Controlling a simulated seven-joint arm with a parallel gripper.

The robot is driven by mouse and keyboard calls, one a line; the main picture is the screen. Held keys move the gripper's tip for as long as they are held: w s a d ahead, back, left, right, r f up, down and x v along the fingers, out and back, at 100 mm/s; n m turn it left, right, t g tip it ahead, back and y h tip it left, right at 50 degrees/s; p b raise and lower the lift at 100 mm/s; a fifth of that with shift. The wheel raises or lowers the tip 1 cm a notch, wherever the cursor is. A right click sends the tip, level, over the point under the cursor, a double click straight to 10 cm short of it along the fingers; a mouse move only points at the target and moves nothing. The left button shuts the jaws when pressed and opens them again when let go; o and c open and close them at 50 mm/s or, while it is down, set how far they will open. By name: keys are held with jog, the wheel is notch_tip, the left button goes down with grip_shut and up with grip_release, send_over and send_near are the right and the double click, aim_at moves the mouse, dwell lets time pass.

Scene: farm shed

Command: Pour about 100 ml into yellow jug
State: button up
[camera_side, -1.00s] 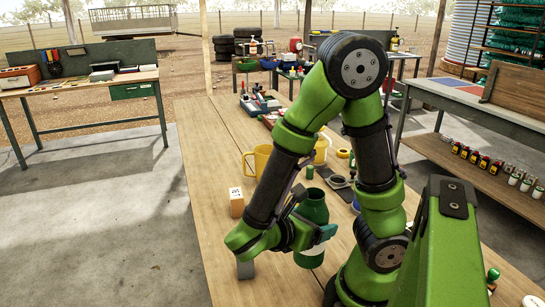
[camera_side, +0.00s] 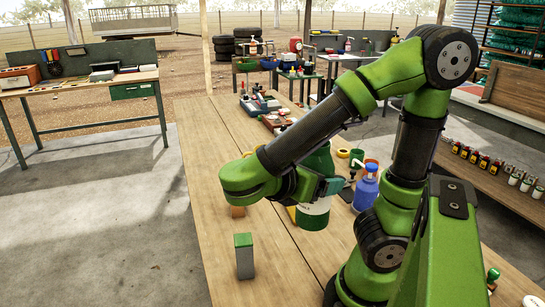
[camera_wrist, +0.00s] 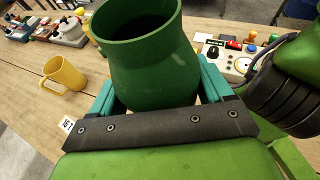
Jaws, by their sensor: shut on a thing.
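My gripper (camera_side: 326,186) is shut on a green bottle (camera_side: 315,216) with a white label, and holds it upright or nearly so above the table. In the wrist view the green bottle (camera_wrist: 150,70) stands between the teal fingers (camera_wrist: 160,98), its wide mouth open and its inside dark; no liquid level shows. The yellow jug (camera_wrist: 64,76) stands upright on the table at the left of the wrist view, apart from the bottle, its handle toward the left. In the side view my arm hides most of the jug.
A grey block with a green top (camera_side: 244,258) stands near the table's front left. An orange block (camera_side: 237,211) is partly hidden by my arm; a white printed label (camera_wrist: 67,125) shows in the wrist view. A blue pump bottle (camera_side: 366,190) stands right of the held bottle. A control box (camera_wrist: 232,58) stands beyond.

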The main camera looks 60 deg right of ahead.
jog(key=w+d+m+g, duration=0.1)
jog(key=w+d, duration=0.1)
jog(key=w, duration=0.6)
jog(key=w+d+m+g, duration=0.1)
jog(key=w+d, duration=0.2)
jog(key=w, duration=0.5)
jog(key=w+d+n+t, duration=0.2)
jog(key=w+d, duration=1.5)
jog(key=d, duration=0.1)
jog(key=shift+w+f, duration=0.15)
jog(key=shift+f, duration=2)
